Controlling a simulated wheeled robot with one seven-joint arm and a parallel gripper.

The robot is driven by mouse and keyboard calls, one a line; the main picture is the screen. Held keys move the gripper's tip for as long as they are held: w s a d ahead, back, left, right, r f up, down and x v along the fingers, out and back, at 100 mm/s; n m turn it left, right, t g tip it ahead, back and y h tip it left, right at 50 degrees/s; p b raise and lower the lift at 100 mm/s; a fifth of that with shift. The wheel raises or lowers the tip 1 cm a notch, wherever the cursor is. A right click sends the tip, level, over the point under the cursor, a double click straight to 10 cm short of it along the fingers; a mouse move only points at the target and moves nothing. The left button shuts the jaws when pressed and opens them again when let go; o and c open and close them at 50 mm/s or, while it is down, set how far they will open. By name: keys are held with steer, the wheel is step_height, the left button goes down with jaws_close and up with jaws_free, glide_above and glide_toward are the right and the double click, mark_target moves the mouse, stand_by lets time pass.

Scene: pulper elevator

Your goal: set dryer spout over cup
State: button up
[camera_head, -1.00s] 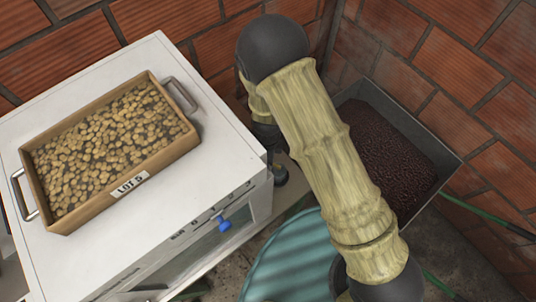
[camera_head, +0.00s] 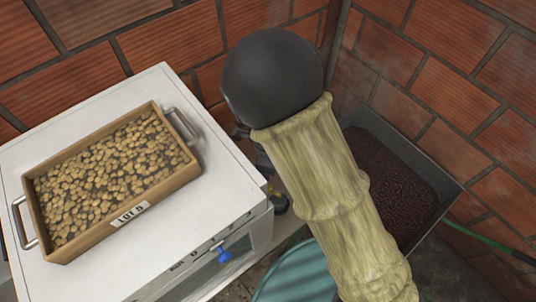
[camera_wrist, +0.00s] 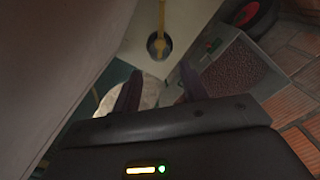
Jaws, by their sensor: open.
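A white cabinet (camera_head: 80,278), which may be the dryer, stands at the left with a blue knob (camera_head: 224,256) and dark scale marks on its front. I cannot pick out the spout for certain. In the wrist view a small dark round cup-like thing (camera_wrist: 159,46) has a yellow bar above it; whether it is the cup or the spout I cannot tell. My gripper (camera_wrist: 160,88) is open and empty in the wrist view, its two dark fingers apart below that thing in the picture.
A wooden tray (camera_head: 93,240) labelled LOT 5, full of pale beans, sits on the cabinet. A grey bin (camera_head: 440,190) of dark red cherries stands at the right by brick walls. A teal ribbed surface (camera_head: 300,275) lies below.

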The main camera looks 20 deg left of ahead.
step_height(320, 180, up, 6)
steer(key=shift+f, duration=0.25)
stand_by(0.4)
steer(key=w+d+r+n, duration=0.3)
steer(key=d, duration=0.5)
steer(key=w+d+r+n, duration=0.2)
steer(key=d+r+n, duration=0.15)
steer(key=d, duration=0.55)
steer(key=s+d+r+n+t, duration=0.1)
steer(key=d+n, duration=0.3)
steer(key=d, duration=0.3)
steer(key=s+d+r+n+t, duration=0.1)
steer(key=s+d+r+n, duration=0.1)
steer(key=d+n, duration=0.2)
steer(key=d, duration=0.3)
steer(key=shift+s+d+r+t, duration=0.15)
steer(key=shift+d+r+t, duration=0.1)
steer(key=shift+d+t, duration=0.05)
steer(key=shift+n, duration=0.25)
